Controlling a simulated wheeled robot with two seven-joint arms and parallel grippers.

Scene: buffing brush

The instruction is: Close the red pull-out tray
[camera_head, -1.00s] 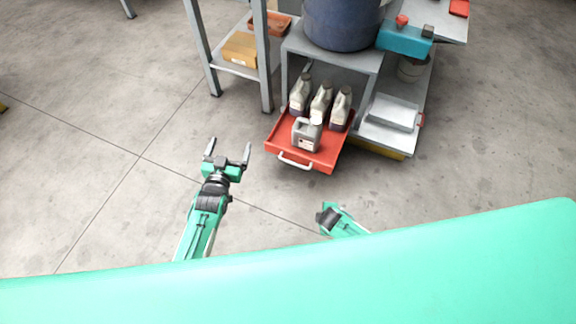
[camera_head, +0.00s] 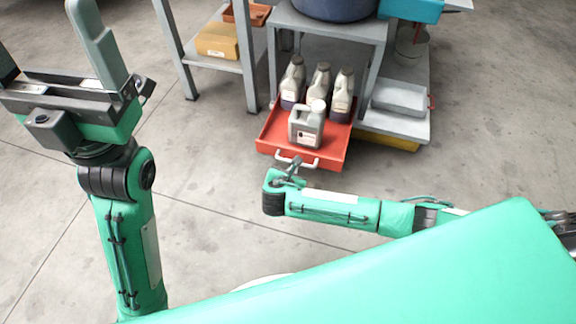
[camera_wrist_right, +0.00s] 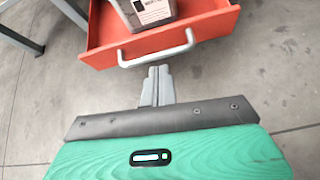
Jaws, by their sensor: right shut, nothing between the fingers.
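The red pull-out tray (camera_head: 276,137) sticks out from the lower part of a grey stand, with a white handle (camera_head: 297,160) on its front. Several grey jugs (camera_head: 306,125) stand in it. In the right wrist view the tray (camera_wrist_right: 215,22) fills the top, with its handle (camera_wrist_right: 156,52) just beyond my right gripper (camera_wrist_right: 157,70). My right gripper (camera_head: 294,163) is shut and empty, its fingertips at or very near the handle's middle; I cannot tell whether they touch. My left gripper (camera_head: 45,65) is open and empty, raised at the left, far from the tray.
A grey shelf frame (camera_head: 256,75) with a cardboard box (camera_head: 217,40) stands left of the tray. A grey lower platform (camera_head: 395,122) with a grey container (camera_head: 400,97) lies to the right. The floor before the tray is clear apart from my arm.

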